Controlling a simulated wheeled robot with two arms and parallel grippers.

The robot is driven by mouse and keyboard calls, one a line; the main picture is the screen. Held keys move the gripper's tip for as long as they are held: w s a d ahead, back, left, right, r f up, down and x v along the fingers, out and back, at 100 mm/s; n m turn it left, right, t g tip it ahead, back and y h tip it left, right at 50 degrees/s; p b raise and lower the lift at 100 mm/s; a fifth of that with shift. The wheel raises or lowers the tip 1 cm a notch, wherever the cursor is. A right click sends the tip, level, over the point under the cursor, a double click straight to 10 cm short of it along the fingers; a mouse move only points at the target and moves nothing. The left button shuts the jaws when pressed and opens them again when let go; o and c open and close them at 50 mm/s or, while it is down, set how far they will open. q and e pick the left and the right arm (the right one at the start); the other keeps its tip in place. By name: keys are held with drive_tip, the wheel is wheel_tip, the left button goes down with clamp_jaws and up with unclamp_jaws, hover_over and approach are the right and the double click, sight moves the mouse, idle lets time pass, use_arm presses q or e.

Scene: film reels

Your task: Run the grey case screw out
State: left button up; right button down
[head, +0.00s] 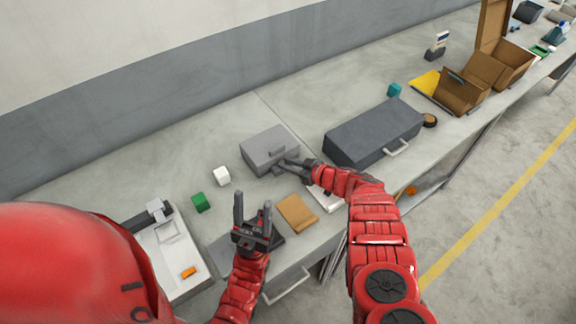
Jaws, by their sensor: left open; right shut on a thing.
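The small light grey case (266,146) lies closed on the bench, left of a bigger dark grey case. My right gripper (281,168) is at the case's front edge, shut on a small part there. The fingers hide this part, so I cannot tell whether it is the screw. No screw shows clearly. My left gripper (253,213) is open and empty, fingers pointing away from me, nearer than the grey case and apart from it.
The dark grey case (374,131) with a pale handle stands to the right. A white tray (166,262) is at left. Clear bench lies behind the grey case.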

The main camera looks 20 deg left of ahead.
drive_tip(key=shift+f, duration=0.1)
drive_tip(key=c, duration=0.7)
unclamp_jaws()
drive_tip(key=shift+s+d+r, duration=0.1)
drive_tip(key=shift+d+r, duration=0.1)
drive_tip(key=shift+p+v, duration=1.45)
drive_tip(key=shift+v, duration=7.05)
drive_tip(key=shift+f, duration=0.1)
